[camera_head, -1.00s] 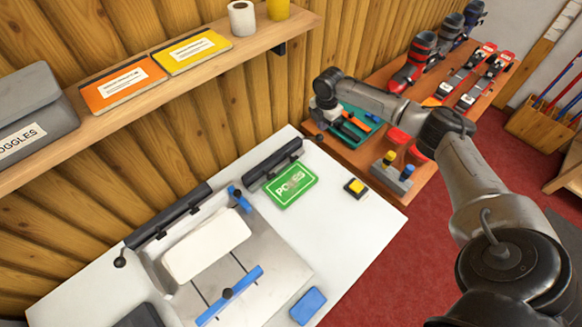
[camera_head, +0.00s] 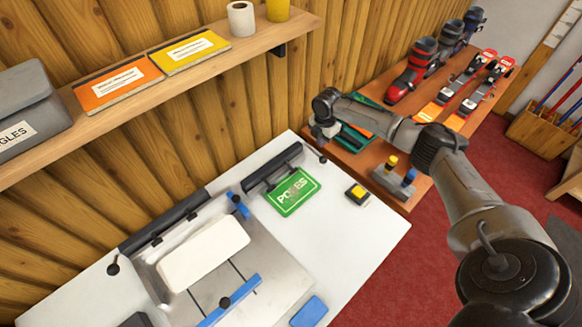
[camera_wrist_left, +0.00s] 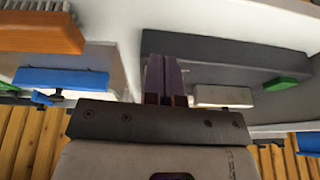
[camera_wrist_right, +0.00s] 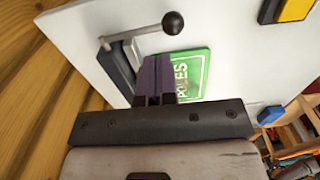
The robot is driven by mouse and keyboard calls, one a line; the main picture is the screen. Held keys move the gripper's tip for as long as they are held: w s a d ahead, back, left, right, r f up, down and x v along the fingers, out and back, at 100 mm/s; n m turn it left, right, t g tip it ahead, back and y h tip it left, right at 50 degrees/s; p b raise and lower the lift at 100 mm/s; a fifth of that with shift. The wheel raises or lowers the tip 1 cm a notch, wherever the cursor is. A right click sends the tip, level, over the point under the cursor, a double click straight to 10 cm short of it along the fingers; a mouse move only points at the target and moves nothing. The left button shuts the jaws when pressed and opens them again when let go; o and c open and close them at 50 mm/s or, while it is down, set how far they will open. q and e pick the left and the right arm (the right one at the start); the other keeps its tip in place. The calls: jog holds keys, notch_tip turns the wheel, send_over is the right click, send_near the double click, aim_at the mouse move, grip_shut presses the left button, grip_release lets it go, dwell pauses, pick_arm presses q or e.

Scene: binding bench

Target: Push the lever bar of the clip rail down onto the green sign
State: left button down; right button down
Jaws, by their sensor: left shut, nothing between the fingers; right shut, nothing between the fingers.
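The clip rail (camera_head: 272,167) is a dark bar at the back of the white bench, with a round dark knob (camera_head: 322,159) at its right end. The green sign (camera_head: 293,191) lies flat along its front side. In the right wrist view the lever knob (camera_wrist_right: 173,23) stands on a grey rod, and the green sign (camera_wrist_right: 192,73) is partly behind my fingers. My right gripper (camera_wrist_right: 153,78) is shut and empty, near the rail's knob end; I cannot tell if it touches. My left gripper (camera_wrist_left: 164,75) is shut and empty, outside the head view.
A press with a white block (camera_head: 204,253) and blue bar (camera_head: 230,302) stands left of the sign. A yellow-topped button box (camera_head: 357,194) sits right of it. A wooden shelf (camera_head: 110,128) runs along the wall. A side table with ski gear (camera_head: 413,70) is behind my right arm.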

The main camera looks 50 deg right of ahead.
pick_arm(q)
jog(key=shift+d, duration=0.15)
pick_arm(e)
jog(key=shift+r, duration=0.1)
